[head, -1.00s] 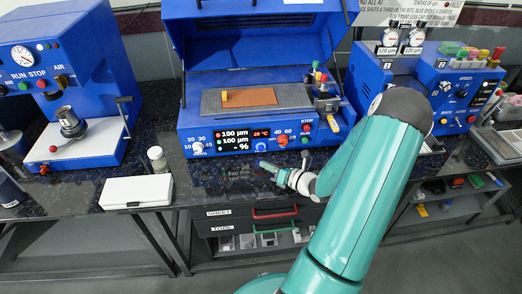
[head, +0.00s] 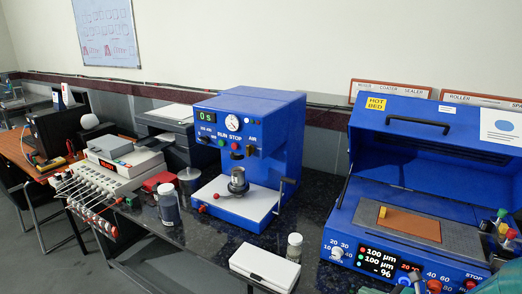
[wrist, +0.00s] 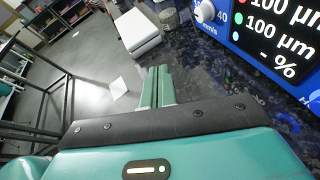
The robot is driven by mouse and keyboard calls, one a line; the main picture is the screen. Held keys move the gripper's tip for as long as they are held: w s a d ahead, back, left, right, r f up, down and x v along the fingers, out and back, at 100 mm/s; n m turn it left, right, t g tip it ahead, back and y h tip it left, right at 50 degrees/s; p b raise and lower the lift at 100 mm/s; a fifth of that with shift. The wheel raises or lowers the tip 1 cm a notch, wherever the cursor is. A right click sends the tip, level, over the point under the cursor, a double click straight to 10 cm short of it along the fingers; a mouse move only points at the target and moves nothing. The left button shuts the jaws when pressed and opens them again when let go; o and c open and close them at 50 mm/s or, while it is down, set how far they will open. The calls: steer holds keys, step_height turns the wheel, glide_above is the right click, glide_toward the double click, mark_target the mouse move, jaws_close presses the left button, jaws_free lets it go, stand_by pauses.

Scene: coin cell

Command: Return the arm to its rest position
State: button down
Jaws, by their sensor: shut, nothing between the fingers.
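My gripper (wrist: 157,84) shows in the wrist view with its two teal fingers together and nothing between them. It is over the front edge of the dark bench, beside the blue coater's display (wrist: 270,35). The white box (wrist: 137,33) lies beyond the fingertips. In the head view only a bit of my teal arm (head: 503,279) shows at the bottom right corner, and the gripper cannot be made out clearly there.
The blue hot-bed coater (head: 440,130) has its lid raised. A white box (head: 265,266) and a small jar (head: 294,247) stand near the bench's front edge. A blue press (head: 250,130) and a dark bottle (head: 168,205) stand further left. Open floor (wrist: 85,75) lies beyond the bench.

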steer(key=s+a+r+n+g+h, duration=0.1)
steer(key=s+a+r+n+g, duration=0.3)
steer(key=a+n, duration=0.35)
steer(key=s+a+r+n+g+h, duration=0.1)
steer(key=s+a+r+n+g, duration=0.1)
steer(key=a+r+n+g, duration=0.4)
steer(key=s+a+r+n+t+h, duration=0.4)
steer(key=s+r+n, duration=0.5)
steer(key=n, duration=0.7)
steer(key=shift+a+r+h, duration=0.4)
steer(key=shift+r+h, duration=0.35)
steer(key=shift+h, duration=0.45)
steer(key=shift+s, duration=0.1)
